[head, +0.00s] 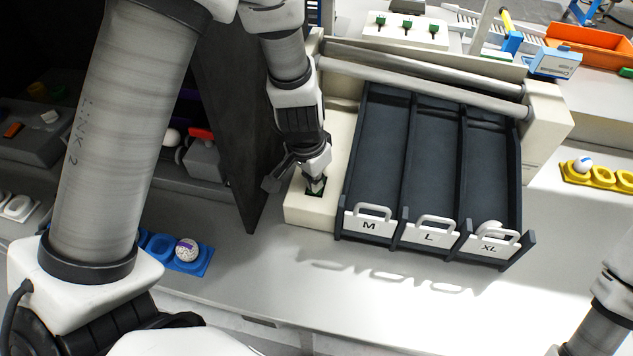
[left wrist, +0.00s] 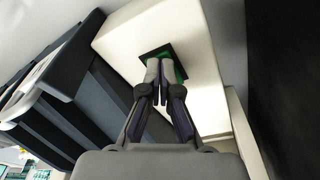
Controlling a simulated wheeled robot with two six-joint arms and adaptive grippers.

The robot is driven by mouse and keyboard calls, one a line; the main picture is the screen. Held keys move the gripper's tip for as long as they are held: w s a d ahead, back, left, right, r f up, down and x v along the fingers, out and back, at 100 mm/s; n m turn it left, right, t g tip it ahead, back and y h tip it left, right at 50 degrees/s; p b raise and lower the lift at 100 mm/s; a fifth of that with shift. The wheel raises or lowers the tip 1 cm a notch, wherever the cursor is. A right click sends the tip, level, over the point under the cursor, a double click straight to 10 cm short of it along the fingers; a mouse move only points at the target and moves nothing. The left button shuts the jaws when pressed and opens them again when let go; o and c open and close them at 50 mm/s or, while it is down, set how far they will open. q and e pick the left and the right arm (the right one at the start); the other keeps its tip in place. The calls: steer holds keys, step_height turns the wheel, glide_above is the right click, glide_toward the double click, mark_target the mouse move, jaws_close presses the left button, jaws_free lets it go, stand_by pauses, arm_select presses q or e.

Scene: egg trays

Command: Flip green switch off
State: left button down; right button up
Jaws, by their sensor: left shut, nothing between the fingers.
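The green switch (head: 315,194) sits on a dark plate on top of the cream housing, left of the lane marked M. In the left wrist view the green switch (left wrist: 181,72) shows just behind and beside my fingertips. My left gripper (head: 316,184) is shut and empty, its fingertips down at the switch. The left gripper (left wrist: 159,66) covers part of the switch, so I cannot tell which way it is set or whether the tips touch it. My right gripper is out of view; only part of my right arm shows at the lower right edge.
A dark sorter (head: 436,160) with lanes marked M, L and XL stands right of the switch. A dark upright panel (head: 238,120) stands close on the left. A blue egg tray (head: 160,247) and a yellow egg tray (head: 604,179) lie on the grey table.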

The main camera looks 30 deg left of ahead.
arm_select(q)
steer(key=shift+r+p, duration=3.15)
steer(key=shift+r, duration=0.45)
